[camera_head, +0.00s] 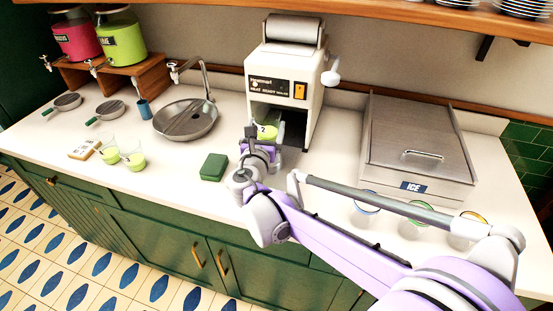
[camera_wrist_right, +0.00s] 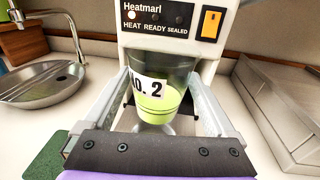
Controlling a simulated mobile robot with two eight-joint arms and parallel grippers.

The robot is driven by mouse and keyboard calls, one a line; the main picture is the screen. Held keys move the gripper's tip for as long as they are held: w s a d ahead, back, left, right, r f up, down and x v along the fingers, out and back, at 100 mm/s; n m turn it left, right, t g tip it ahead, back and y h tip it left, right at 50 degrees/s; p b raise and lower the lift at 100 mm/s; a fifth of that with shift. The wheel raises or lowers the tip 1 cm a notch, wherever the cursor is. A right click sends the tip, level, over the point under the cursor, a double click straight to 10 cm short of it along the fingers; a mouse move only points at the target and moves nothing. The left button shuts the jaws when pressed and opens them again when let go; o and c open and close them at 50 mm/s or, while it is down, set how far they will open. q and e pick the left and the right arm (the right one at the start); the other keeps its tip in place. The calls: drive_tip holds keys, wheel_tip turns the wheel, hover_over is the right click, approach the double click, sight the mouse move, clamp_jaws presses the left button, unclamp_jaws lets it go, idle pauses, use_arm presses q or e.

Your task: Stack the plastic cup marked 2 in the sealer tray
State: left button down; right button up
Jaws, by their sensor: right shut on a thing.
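The clear plastic cup marked NO. 2 (camera_wrist_right: 158,88), with green liquid in its lower part, is upright between the fingers of my right gripper (camera_head: 263,143). The gripper is shut on it. The cup also shows in the head view (camera_head: 267,131), at the front opening of the white sealer (camera_head: 282,92). In the right wrist view a grey metal round piece (camera_wrist_right: 146,128), perhaps the sealer tray, shows below the cup. The cup hides most of it, and I cannot tell whether they touch. My left gripper is not in view.
Two cups with green liquid (camera_head: 134,159) stand at the left by a small tan block (camera_head: 84,149). A green sponge (camera_head: 214,167) lies left of my gripper. A sink (camera_head: 186,119) is behind it. The ice bin (camera_head: 416,150) and several coloured-rimmed glasses (camera_head: 366,205) are right.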

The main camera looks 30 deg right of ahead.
wheel_tip(320, 180, down, 4)
drive_tip(key=shift+w, duration=0.1)
drive_tip(key=shift+f+b, duration=0.45)
drive_tip(key=shift+f, duration=1.7)
drive_tip(key=shift+f+b, duration=0.3)
drive_tip(key=shift+f, duration=0.1)
drive_tip(key=o, duration=1.1)
drive_tip(key=shift+r, duration=0.1)
